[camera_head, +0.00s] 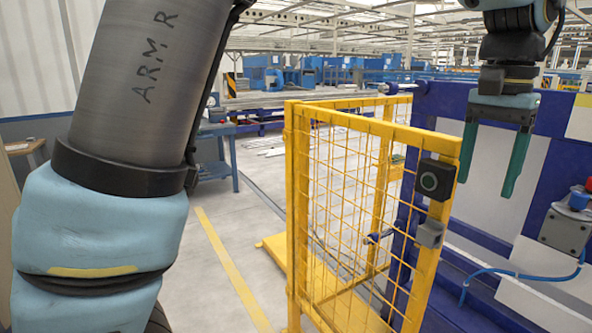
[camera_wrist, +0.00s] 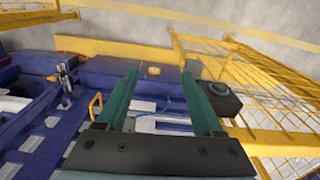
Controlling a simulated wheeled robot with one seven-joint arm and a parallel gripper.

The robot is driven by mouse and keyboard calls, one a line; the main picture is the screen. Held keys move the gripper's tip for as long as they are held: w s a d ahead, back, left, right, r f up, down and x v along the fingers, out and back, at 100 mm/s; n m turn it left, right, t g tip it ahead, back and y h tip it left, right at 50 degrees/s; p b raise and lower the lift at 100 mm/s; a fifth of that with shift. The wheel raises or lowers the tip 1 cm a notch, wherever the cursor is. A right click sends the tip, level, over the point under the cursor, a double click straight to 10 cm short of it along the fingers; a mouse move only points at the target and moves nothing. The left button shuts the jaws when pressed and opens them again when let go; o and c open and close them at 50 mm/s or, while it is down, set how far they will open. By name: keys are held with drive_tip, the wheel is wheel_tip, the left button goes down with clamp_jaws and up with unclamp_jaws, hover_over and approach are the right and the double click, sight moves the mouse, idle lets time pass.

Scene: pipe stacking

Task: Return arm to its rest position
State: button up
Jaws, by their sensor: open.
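My gripper (camera_head: 495,155) hangs at the upper right of the head view with its two green fingers pointing down. The fingers are apart with nothing between them. Behind them in that view is a blue and white machine (camera_head: 555,200). My arm's large grey link and light blue joint fill the left of the head view. In the wrist view my gripper (camera_wrist: 164,105) shows its green fingers spread and empty, with the blue machine (camera_wrist: 115,72) beyond and below them.
A yellow mesh fence (camera_head: 345,200) stands left of my gripper, with a black button box (camera_head: 436,179) on its post. A control box (camera_head: 567,229) with red and blue buttons sits at the right edge. Open floor (camera_head: 215,290) with a yellow line lies left of the fence.

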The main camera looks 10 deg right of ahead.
drive_tip(key=w+a+f+n, duration=0.3)
drive_tip(key=w+a+f, duration=0.2)
drive_tip(key=w+a, duration=0.45)
drive_tip(key=w+a+f+n, duration=0.3)
drive_tip(key=w+a+f, duration=0.2)
drive_tip(key=w+a, duration=0.4)
drive_tip(key=s+a+f+n, duration=0.1)
drive_tip(key=a+f+n, duration=0.2)
drive_tip(key=a, duration=1)
drive_tip(key=s+a+f+n+t, duration=0.1)
drive_tip(key=a+f+n, duration=0.2)
drive_tip(key=a, duration=1)
wheel_tip(320, 180, down, 2)
drive_tip(key=shift+s+a+f+t, duration=0.2)
drive_tip(key=shift+s+f+t, duration=0.05)
drive_tip(key=shift+t, duration=0.05)
